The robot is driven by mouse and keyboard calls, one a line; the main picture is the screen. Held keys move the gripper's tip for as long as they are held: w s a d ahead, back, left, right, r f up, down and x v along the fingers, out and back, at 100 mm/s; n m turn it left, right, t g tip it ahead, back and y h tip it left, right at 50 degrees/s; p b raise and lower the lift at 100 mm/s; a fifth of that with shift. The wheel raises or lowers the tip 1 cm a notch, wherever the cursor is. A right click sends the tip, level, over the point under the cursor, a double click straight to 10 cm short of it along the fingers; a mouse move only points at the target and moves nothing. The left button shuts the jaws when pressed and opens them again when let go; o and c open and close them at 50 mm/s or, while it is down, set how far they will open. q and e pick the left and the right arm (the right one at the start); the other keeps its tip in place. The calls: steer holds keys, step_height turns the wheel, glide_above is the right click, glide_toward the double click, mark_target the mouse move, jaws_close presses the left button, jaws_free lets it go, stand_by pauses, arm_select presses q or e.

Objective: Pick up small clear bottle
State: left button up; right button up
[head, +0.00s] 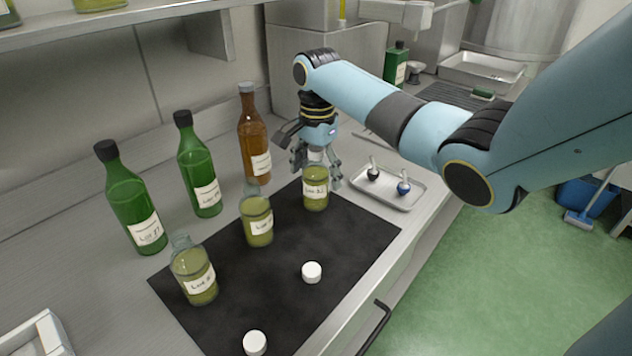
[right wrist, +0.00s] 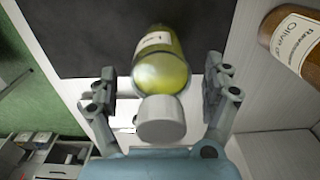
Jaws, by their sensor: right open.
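Three small clear bottles of yellow-green oil with white labels stand on the black mat (head: 275,275). The far one (head: 315,192) has a white cap, seen best in the right wrist view (right wrist: 160,120). The middle bottle (head: 257,222) and the near bottle (head: 194,278) have no caps on. My right gripper (head: 317,172) is open above and around the top of the far bottle. In the right wrist view that bottle (right wrist: 160,68) lies between the spread fingers, with a gap on either side. My left gripper is not in view.
Two loose white caps (head: 312,272) lie on the mat. Two tall green bottles (head: 200,178) and a brown bottle (head: 254,140) stand behind it, the brown one close to my gripper. A metal tray (head: 400,199) with two small stoppers lies right of the far bottle.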

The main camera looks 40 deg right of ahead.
steer(key=shift+w+f, duration=0.1)
steer(key=shift+f, duration=0.25)
steer(key=shift+r, duration=0.1)
steer(key=c, duration=1.5)
steer(key=shift+c, duration=0.5)
steer(key=shift+r, duration=0.1)
